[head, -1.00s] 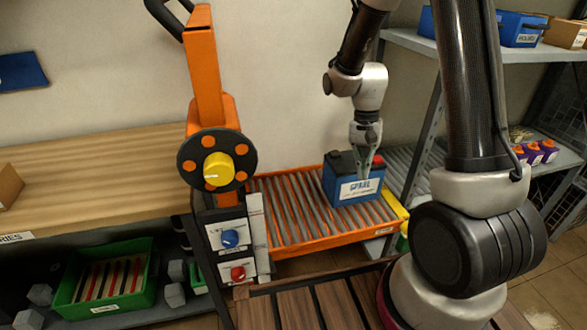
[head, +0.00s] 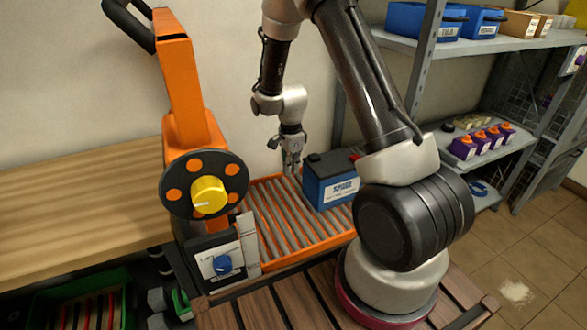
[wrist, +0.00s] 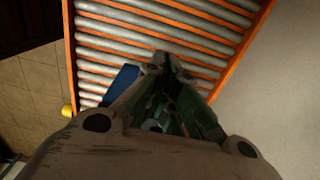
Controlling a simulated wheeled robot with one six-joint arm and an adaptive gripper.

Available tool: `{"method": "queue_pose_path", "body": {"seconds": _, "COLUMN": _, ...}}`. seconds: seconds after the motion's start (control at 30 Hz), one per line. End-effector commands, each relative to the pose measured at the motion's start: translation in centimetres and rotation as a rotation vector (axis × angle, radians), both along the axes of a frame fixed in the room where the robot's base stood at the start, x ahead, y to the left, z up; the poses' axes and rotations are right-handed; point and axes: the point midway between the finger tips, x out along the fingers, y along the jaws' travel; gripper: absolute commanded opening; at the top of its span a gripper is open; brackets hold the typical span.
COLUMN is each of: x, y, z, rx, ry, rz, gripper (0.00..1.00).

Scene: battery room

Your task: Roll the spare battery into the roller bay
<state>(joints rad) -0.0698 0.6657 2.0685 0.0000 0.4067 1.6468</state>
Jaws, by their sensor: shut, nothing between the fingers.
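The spare battery (head: 331,190) is a blue box with a black top and a white label. It stands upright on the grey rollers of an orange-framed roller bed (head: 272,219). My gripper (head: 291,170) is shut and empty, pointing down at the left end of the battery; I cannot tell if it touches. In the wrist view, my gripper (wrist: 165,66) is over the rollers (wrist: 150,42), and a blue part of the battery (wrist: 122,84) shows beside it, mostly hidden. My arm hides the bed's right end in the head view. I cannot make out a separate roller bay.
A wooden bench (head: 80,205) is at left. A grey shelf (head: 475,146) with bins and small purple-orange items is at right.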

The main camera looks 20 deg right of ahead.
Motion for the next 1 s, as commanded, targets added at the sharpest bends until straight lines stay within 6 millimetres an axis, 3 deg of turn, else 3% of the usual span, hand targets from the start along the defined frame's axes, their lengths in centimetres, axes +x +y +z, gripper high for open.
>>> {"method": "queue_pose_path", "body": {"seconds": 0.37, "x": -0.1, "y": 0.0, "z": -8.0, "rx": 0.000, "ry": 0.004, "rz": 0.002, "gripper": 0.00}}
{"method": "queue_pose_path", "body": {"seconds": 0.6, "x": 0.0, "y": -3.4, "z": -7.7, "rx": 0.000, "ry": 0.000, "rz": 0.000, "gripper": 0.00}}
{"method": "queue_pose_path", "body": {"seconds": 1.0, "x": 0.0, "y": -4.0, "z": -7.6, "rx": 0.000, "ry": 0.000, "rz": 0.003, "gripper": 0.00}}
